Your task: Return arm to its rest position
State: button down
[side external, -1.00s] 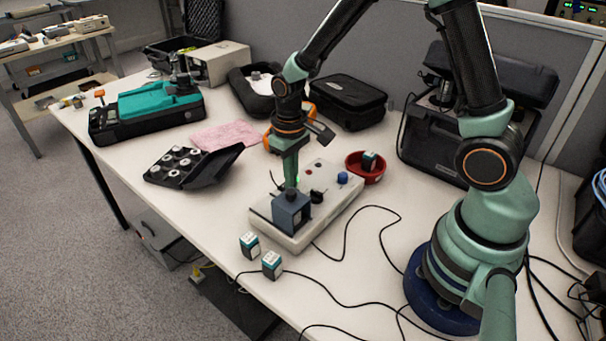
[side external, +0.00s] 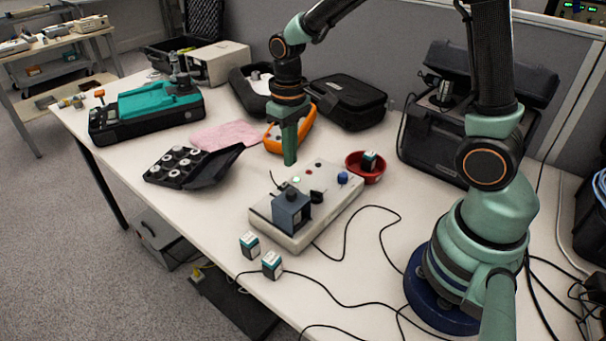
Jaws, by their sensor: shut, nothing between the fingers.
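My gripper (side external: 289,160) points straight down at the end of my raised arm, in the middle of the view. Its fingers are closed together with nothing between them. It hangs above and behind the left back part of a grey control box (side external: 318,231), apart from it as far as I can tell. The box has a blue knob (side external: 342,178), small buttons and a dark blue-grey block (side external: 291,209) standing on its front left end.
Two small teal-and-white cubes (side external: 249,244) (side external: 271,264) lie in front of the box. A red bowl (side external: 379,175) holds another cube. An orange meter (side external: 303,133) stands behind my gripper. A black tray (side external: 212,166) lies left. Cables cross the front right table.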

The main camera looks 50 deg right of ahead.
jog(key=shift+r, duration=0.15)
jog(key=s+d+r+t, duration=0.1)
jog(key=s+r+t, duration=0.4)
jog(key=s+r, duration=0.3)
jog(key=shift+s+r+t, duration=0.3)
jog(key=shift+r, duration=2)
jog(key=shift+d, duration=0.1)
